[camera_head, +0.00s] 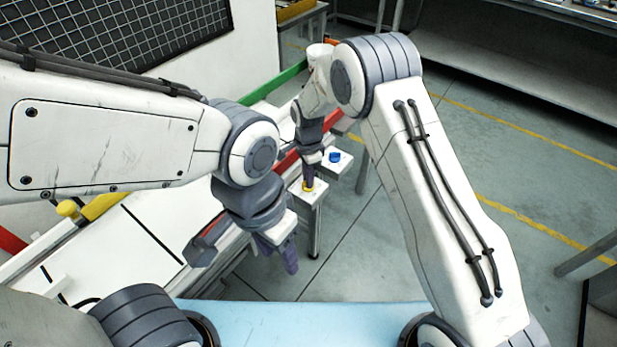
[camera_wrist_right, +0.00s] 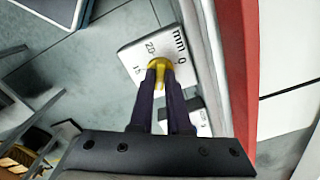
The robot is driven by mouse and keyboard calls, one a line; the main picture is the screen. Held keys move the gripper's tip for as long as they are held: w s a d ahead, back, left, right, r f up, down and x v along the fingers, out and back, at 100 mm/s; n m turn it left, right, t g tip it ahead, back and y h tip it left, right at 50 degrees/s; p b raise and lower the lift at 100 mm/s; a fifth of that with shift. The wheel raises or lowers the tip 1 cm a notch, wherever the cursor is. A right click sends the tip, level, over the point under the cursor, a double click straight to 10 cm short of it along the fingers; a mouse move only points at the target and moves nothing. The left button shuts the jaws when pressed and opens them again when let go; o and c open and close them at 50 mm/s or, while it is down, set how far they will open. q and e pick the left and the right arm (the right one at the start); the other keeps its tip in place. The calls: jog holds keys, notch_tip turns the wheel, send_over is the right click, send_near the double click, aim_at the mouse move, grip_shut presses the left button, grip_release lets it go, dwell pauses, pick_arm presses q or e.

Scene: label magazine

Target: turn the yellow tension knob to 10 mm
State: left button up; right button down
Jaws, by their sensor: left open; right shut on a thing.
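The yellow tension knob (camera_head: 308,186) sits on top of a small white block at the end of the machine. My left gripper (camera_head: 281,258) is open and empty, in front of the machine, apart from the knob.
A blue knob (camera_head: 335,156) on another white block stands just behind the yellow one. Red and green rails (camera_head: 275,90) run along the machine. A white bed (camera_head: 130,250) lies left, with another yellow knob (camera_head: 68,208) beside it. A light blue surface (camera_head: 300,325) lies in front.

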jog(key=shift+m, duration=1.3)
jog(key=c, duration=0.9)
grip_release()
notch_tip(320, 180, up, 11)
jog(key=shift+f+b, duration=0.2)
jog(key=shift+b, duration=0.45)
jog(key=shift+s, duration=0.1)
